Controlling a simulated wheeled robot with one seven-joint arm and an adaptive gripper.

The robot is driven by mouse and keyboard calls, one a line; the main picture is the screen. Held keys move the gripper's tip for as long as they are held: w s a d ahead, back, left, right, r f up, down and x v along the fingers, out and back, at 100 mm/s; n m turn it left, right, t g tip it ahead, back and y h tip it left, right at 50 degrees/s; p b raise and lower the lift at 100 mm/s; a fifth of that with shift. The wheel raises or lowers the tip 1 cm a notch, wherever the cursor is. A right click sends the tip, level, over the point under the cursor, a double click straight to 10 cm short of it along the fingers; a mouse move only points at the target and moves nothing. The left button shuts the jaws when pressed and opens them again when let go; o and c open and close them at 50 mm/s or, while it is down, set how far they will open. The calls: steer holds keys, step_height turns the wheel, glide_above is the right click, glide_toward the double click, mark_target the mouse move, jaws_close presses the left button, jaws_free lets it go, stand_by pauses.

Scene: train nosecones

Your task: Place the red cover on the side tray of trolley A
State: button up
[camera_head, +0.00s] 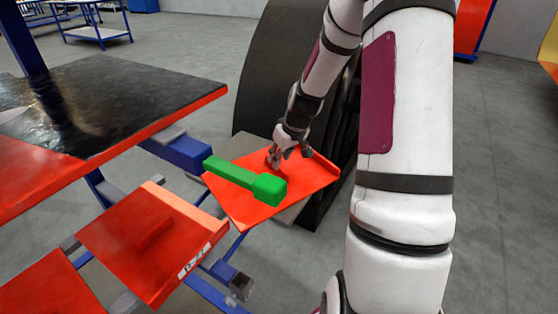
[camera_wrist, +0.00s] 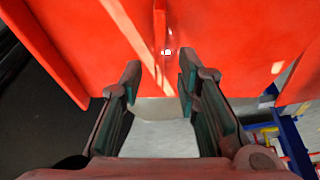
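A red cover (camera_head: 240,213), a flat panel with a raised red ridge (camera_head: 273,158), lies tilted in the head view on a grey plate (camera_head: 292,213) beside the trolley. My gripper (camera_head: 275,157) is at this ridge, near the cover's far edge. In the wrist view the two fingers (camera_wrist: 159,85) are apart, with the ridge (camera_wrist: 159,40) running between and ahead of them; I cannot tell whether they touch it. The cover (camera_wrist: 230,40) fills the upper wrist view. A green bar with a block end (camera_head: 250,180) crosses the cover's left part in the head view.
A blue trolley beam (camera_head: 185,152) meets the green bar. More red panels (camera_head: 150,240) lie at lower left, below a black-topped red table (camera_head: 100,100). A large dark round part (camera_head: 265,70) stands behind the cover. Grey floor is clear at right.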

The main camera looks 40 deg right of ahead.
steer(key=p+v, duration=0.2)
steer(key=v, duration=0.6)
steer(key=shift+r, duration=0.2)
